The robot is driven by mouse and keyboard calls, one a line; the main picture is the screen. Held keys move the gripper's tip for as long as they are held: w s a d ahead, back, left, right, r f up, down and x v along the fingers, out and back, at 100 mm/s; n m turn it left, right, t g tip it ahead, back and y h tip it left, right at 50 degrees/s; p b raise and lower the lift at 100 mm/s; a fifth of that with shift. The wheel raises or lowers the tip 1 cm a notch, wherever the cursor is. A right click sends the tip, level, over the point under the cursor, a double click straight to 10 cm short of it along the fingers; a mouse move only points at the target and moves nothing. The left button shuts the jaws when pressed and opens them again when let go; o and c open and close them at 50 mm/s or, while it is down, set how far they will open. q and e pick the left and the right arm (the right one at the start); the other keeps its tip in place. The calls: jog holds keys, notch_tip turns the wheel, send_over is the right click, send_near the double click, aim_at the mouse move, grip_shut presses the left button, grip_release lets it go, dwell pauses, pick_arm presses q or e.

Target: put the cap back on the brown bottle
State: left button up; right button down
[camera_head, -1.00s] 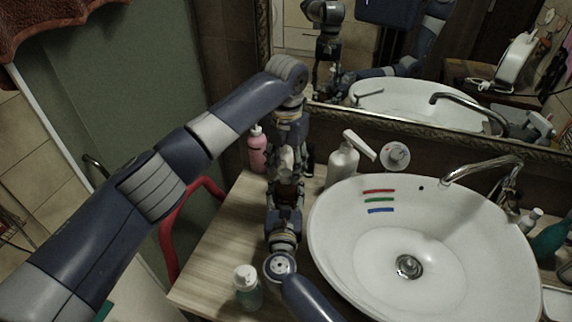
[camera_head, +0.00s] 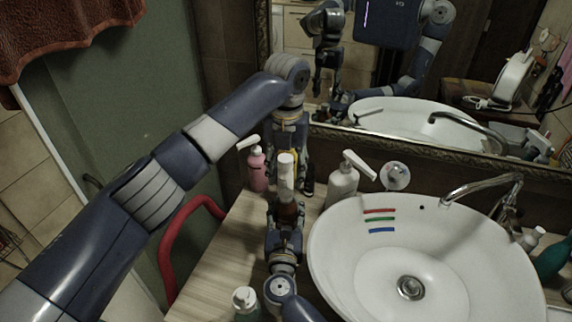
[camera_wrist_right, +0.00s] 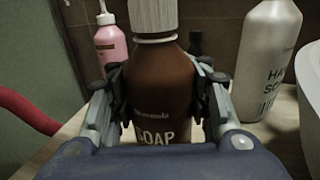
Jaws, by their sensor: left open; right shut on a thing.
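The brown soap bottle (camera_wrist_right: 160,90) stands upright between the fingers of my right gripper (camera_wrist_right: 160,105), which is shut on its body. It also shows in the head view (camera_head: 288,213). A white ribbed cap (camera_wrist_right: 153,18) sits upright on top of the bottle; its upper part is cut off in the wrist view. In the head view the tall white cap (camera_head: 286,170) stands straight above the brown bottle. My left gripper (camera_head: 289,172) is open, close behind and around the cap, partly hidden by it. I cannot tell whether its fingers touch the cap.
A pink pump bottle (camera_head: 257,170) stands left of my left gripper, and a white hand soap bottle (camera_head: 342,185) to the right. A white-capped bottle (camera_head: 246,303) stands at the counter's front. The sink (camera_head: 450,250) fills the right side. A red rail (camera_head: 168,245) is at left.

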pick_arm(q)
jog(key=n, duration=0.7)
jog(key=shift+r, duration=0.25)
jog(key=n, duration=0.6)
jog(key=shift+r+n, duration=0.25)
jog(key=shift+n, duration=0.15)
jog(key=n, duration=0.7)
jog(key=shift+s+r, duration=0.1)
jog(key=shift+r, duration=0.15)
jog(key=n, duration=0.6)
jog(key=shift+r+n, duration=0.2)
jog(key=shift+n, duration=0.2)
jog(key=n, duration=0.5)
jog(key=shift+s+r, duration=0.1)
jog(key=shift+r, duration=0.1)
jog(key=n, duration=0.3)
jog(key=shift+r+n, duration=0.1)
jog(key=shift+n, duration=0.3)
jog(key=n, duration=0.3)
jog(key=shift+r, duration=0.1)
jog(key=n, duration=0.4)
jog(key=shift+s+r, duration=0.1)
jog(key=shift+r, duration=0.05)
